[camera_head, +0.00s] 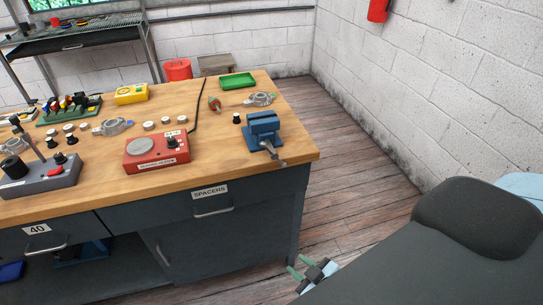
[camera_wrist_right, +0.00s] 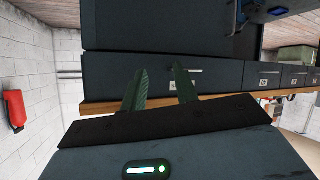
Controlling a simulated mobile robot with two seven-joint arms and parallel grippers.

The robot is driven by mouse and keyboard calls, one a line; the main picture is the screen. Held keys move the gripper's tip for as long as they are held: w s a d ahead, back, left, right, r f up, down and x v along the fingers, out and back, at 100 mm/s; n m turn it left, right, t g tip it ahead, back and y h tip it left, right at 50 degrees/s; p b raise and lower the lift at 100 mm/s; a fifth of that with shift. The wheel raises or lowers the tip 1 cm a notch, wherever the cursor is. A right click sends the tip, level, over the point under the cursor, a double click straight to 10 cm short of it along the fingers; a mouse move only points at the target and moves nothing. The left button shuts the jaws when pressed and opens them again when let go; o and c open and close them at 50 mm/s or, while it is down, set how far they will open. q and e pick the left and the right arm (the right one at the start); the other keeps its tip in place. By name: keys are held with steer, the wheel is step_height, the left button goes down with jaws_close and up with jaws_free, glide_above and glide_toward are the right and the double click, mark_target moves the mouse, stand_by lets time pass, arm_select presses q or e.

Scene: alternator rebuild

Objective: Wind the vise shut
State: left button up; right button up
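The blue vise (camera_head: 264,126) stands at the right front corner of the wooden bench top in the head view. Its grey screw and handle (camera_head: 271,152) stick out toward the front edge. I cannot tell how wide its jaws stand apart. My right gripper (camera_head: 299,266) is low in front of the bench, below the bench top and well apart from the vise. Its two green fingers stand apart with nothing between them, as the right wrist view (camera_wrist_right: 161,72) also shows. My left gripper is not in view.
A red scale-like box (camera_head: 156,150), a small black-and-white knob (camera_head: 237,119), a grey metal housing (camera_head: 260,99) and a green tray (camera_head: 237,81) are on the bench near the vise. The drawer front (camera_head: 208,199) is below. The floor (camera_head: 350,185) right of the bench is clear.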

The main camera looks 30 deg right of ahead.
steer(key=w+d+r+n+t, duration=0.1)
steer(key=w+d+r+t, duration=0.25)
steer(key=w+r, duration=0.45)
steer(key=n+t+h+b, duration=0.1)
steer(key=n+t+b, duration=0.1)
glide_toward(277, 159)
steer(key=w+d+f, duration=0.1)
steer(key=w+f, duration=0.1)
steer(key=w, duration=0.9)
steer(key=shift+w+d+p, duration=0.1)
steer(key=shift+w+p, duration=0.2)
steer(key=shift+p, duration=0.05)
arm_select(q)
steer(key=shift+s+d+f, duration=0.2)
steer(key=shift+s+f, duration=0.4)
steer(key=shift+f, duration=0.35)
arm_select(e)
steer(key=shift+w, duration=0.95)
steer(key=shift+c, duration=0.4)
jaws_close()
steer(key=shift+r, duration=0.1)
